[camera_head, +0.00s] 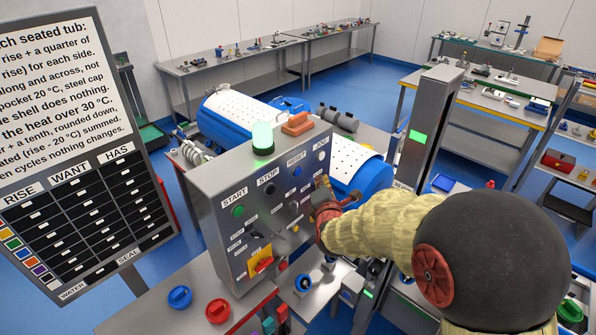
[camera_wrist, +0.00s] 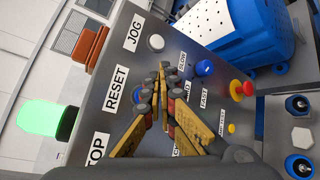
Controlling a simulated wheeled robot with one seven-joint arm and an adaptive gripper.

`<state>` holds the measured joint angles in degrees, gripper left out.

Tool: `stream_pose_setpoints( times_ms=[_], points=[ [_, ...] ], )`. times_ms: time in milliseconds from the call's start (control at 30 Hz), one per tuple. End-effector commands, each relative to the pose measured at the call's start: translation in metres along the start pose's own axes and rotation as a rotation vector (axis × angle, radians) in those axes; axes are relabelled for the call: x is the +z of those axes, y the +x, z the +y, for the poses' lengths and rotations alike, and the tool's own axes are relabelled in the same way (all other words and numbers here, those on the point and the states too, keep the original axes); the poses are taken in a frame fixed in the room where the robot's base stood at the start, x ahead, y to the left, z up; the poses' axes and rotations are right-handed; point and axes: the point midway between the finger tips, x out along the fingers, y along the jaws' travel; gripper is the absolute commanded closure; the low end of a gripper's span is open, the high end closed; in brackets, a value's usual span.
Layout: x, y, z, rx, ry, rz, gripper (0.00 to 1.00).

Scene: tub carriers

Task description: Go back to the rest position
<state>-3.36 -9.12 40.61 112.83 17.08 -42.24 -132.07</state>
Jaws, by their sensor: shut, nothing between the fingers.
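My gripper (camera_head: 326,184) is in front of the grey control box (camera_head: 215,185), at the right part of its face. In the wrist view my gripper (camera_wrist: 164,72) has its yellow fingers together at the tips, with nothing between them. The tips are near the RESET and JOG buttons; I cannot tell whether they touch the panel. The blue RESET button (camera_wrist: 205,68) and the white JOG button (camera_wrist: 156,42) are both visible there. My arm reaches in from the lower right of the head view.
A lit green lamp (camera_head: 262,138) and orange blocks (camera_head: 297,124) stand on the box. A sign board (camera_head: 70,140) is at left, a grey post (camera_head: 426,125) at right. Blue and red round caps (camera_head: 180,297) lie on the bench in front. Blue floor shows farther back.

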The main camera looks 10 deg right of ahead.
Motion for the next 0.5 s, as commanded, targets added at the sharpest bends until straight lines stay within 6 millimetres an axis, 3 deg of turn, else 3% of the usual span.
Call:
stream_pose_setpoints(
  times_ms=[267,367,500],
  points=[
    [-0.002,0.000,-0.002,-0.007,0.079,0.006,1.00],
    [-0.015,-0.001,-0.016,-0.064,0.235,0.048,1.00],
    [-0.053,-0.016,-0.059,-0.252,0.529,0.137,1.00]
  ],
)
